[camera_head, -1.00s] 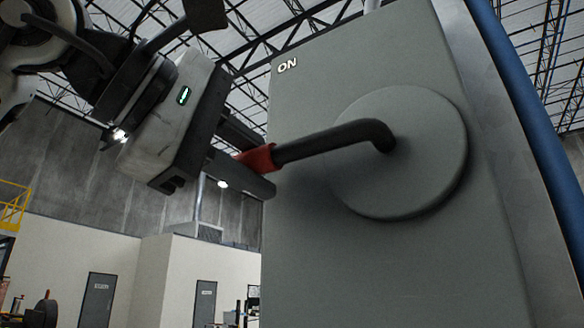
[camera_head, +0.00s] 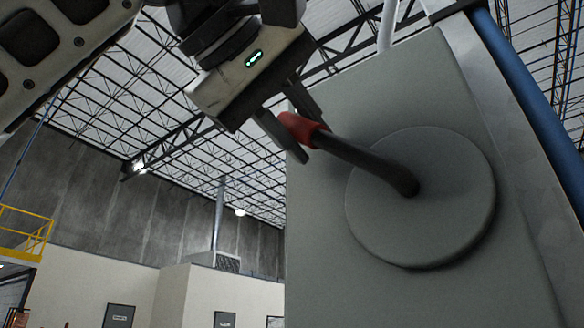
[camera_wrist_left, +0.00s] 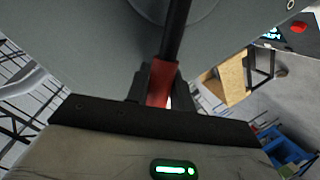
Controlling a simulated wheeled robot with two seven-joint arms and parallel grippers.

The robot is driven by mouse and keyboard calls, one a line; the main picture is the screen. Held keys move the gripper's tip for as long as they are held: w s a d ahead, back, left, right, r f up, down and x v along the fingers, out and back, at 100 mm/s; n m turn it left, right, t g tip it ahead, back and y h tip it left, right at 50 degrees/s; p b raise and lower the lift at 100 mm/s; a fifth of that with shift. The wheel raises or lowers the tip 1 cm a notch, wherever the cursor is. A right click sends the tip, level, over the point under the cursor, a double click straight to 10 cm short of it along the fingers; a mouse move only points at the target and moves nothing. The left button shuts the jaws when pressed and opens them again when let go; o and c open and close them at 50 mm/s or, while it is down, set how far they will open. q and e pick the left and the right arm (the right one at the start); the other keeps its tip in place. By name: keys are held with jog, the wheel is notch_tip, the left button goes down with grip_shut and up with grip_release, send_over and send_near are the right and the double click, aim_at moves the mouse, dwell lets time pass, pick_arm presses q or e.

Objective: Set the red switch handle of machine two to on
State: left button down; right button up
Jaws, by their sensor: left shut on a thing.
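The switch handle is a dark lever (camera_head: 362,160) with a red grip (camera_head: 300,129) at its end. It comes out of a round grey disc (camera_head: 430,225) on a grey switch box (camera_head: 325,250). The lever points up and to the left in the head view. My left gripper (camera_head: 298,130) is shut on the red grip, one finger on either side. In the left wrist view the red grip (camera_wrist_left: 160,84) sits between the two fingers (camera_wrist_left: 160,88). The ON label is not visible now, and the gripper covers the box's upper left corner. My right gripper is not in view.
A blue pipe (camera_head: 530,95) runs along the right of the box. A yellow railing (camera_head: 25,235) and low rooms with doors (camera_head: 118,316) are far behind at the left. In the left wrist view a wooden-looking block (camera_wrist_left: 228,80) and blue bins (camera_wrist_left: 288,150) show at the right.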

pick_arm(q)
jog(key=shift+s+d+r+m, duration=0.15)
jog(key=shift+r+m, duration=0.05)
jog(key=shift+m, duration=0.1)
jog(key=c, duration=1.2)
grip_release()
jog(key=shift+d, duration=0.1)
jog(key=shift+s+a, duration=0.2)
jog(key=v, duration=1.5)
jog(key=shift+s, duration=0.3)
jog(key=shift+a, duration=0.1)
